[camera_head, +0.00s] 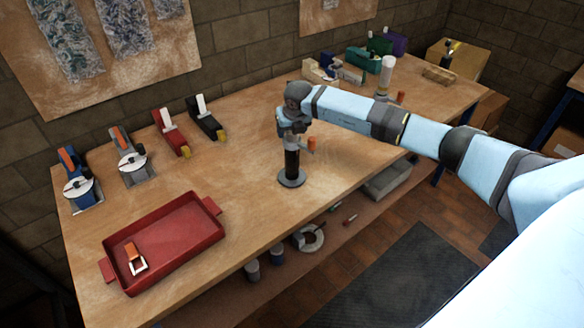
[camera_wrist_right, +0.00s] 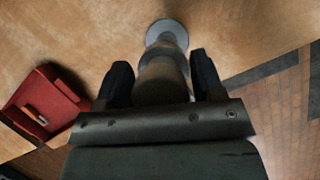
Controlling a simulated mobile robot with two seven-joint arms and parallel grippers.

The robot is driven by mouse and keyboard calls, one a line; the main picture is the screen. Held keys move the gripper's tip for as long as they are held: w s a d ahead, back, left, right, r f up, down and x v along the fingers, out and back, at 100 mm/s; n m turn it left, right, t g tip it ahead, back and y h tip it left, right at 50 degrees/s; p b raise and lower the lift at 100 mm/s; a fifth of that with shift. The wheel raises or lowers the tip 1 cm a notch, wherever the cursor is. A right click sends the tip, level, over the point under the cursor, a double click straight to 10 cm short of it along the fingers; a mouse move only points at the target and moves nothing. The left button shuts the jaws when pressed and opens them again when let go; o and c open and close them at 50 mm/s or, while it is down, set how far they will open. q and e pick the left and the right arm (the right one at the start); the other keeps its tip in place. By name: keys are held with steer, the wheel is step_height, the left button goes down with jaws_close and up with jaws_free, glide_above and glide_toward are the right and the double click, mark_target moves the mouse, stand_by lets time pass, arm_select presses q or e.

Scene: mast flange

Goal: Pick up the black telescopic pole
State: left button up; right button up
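The black telescopic pole (camera_head: 292,162) stands upright on the workbench on a round grey base (camera_head: 292,179). Its upper part is hidden by my right gripper (camera_head: 295,140), which points down over it. In the right wrist view the pole (camera_wrist_right: 162,78) runs between the two dark fingers of the right gripper (camera_wrist_right: 160,72), with the round base (camera_wrist_right: 167,32) beyond. The fingers look open, with a narrow gap on each side of the pole. The left gripper is not in view.
A red tray (camera_head: 170,240) holding a small orange-and-white item is at the front left. Several tools, including a red one (camera_head: 172,133), line the wall side. Boxes and a white cylinder (camera_head: 386,75) stand at the back right. Bare bench surrounds the pole.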

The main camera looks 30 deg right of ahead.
jaws_close()
steer(key=shift+r, duration=0.1)
steer(key=shift+w, duration=0.1)
